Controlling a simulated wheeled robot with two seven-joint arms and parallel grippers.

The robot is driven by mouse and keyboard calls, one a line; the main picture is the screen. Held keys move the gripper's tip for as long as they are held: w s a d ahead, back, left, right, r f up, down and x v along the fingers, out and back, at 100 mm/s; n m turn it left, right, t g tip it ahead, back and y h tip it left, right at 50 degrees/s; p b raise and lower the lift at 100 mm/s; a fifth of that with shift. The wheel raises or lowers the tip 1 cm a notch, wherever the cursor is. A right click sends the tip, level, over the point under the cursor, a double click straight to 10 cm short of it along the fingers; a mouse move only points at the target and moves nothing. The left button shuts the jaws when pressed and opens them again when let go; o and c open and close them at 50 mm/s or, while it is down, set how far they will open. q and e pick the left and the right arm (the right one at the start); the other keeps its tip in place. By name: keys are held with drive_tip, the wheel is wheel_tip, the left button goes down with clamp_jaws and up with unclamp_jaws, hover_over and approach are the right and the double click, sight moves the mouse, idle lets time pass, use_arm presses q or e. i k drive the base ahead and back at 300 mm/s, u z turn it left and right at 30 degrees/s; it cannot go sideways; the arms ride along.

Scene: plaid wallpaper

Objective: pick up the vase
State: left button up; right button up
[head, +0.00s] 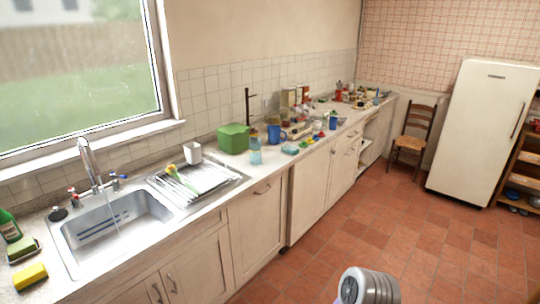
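I cannot make out a clear vase in the head view. Many small items stand on the long counter (215,200), and those at its far end are too small to tell apart. A pale blue translucent vessel (256,157) stands on the counter in front of a green box (233,138); I cannot tell whether it is a cup or a vase. A blue mug or jug (275,134) stands just right of the box. Neither gripper's fingers show.
A yellow sponge (31,277) lies at left. A chair (412,140) and a fridge (480,130) stand at back right. The tiled floor (400,220) is clear.

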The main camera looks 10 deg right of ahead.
sight(255, 143)
drive_tip(key=z, duration=0.95)
drive_tip(key=i, duration=0.9)
drive_tip(key=z, duration=0.6)
drive_tip(key=i, duration=1.2)
drive_tip(key=u, duration=0.75)
